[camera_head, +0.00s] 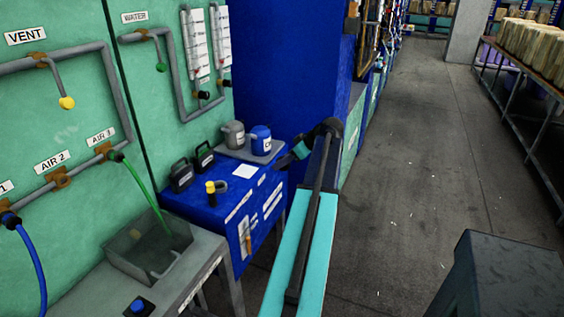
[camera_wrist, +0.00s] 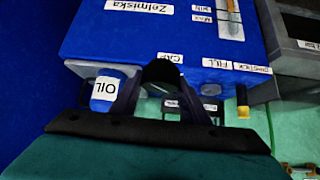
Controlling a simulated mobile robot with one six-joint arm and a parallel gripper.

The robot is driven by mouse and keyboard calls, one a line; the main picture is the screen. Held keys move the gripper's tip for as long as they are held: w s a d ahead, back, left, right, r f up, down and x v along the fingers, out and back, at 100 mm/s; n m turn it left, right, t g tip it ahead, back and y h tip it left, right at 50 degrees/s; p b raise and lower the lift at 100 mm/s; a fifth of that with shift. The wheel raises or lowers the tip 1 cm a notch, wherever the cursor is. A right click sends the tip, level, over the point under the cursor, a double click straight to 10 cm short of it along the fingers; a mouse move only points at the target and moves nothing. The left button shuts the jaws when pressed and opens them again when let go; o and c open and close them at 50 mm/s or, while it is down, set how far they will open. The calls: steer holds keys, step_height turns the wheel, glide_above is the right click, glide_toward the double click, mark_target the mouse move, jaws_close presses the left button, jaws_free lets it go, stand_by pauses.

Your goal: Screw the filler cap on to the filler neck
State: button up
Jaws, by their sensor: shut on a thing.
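My gripper (camera_wrist: 160,84) is in the wrist view with its two dark fingers shut on a dark, rounded thing, which looks like the filler cap (camera_wrist: 160,72). The hold is partly lost in shadow. In the head view my teal arm reaches to the right edge of the blue cabinet (camera_head: 222,216), and the fingertips and cap cannot be made out. In the wrist view the cabinet (camera_wrist: 150,32) carries CAP, FILL and DIPSTICK labels.
A blue can (camera_head: 261,138), marked OIL in the wrist view (camera_wrist: 104,90), and a grey can (camera_head: 233,134) stand on a tray. Two black containers (camera_head: 181,175) (camera_head: 203,156) stand along the wall. A grey basin (camera_head: 125,262) is nearer. The aisle floor (camera_head: 410,200) is open.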

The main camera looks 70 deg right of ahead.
steer(key=shift+a, duration=0.1)
stand_by(0.3)
steer(key=shift+a, duration=0.25)
steer(key=w+a+r+n+y+p, duration=0.1)
steer(key=w+a+r+n+p, duration=0.1)
steer(key=w+a, duration=0.5)
steer(key=w+a+r+n+y+p, duration=0.1)
steer(key=w+a+r+y+p, duration=0.1)
steer(key=w+a, duration=0.5)
steer(key=w, duration=0.5)
steer(key=shift+a+n, duration=0.4)
steer(key=shift+f, duration=0.1)
steer(key=shift+f+b, duration=2.15)
steer(key=shift+f, duration=0.7)
steer(key=shift+b, duration=0.6)
steer(key=shift+f+b, duration=0.65)
steer(key=shift+f, duration=0.25)
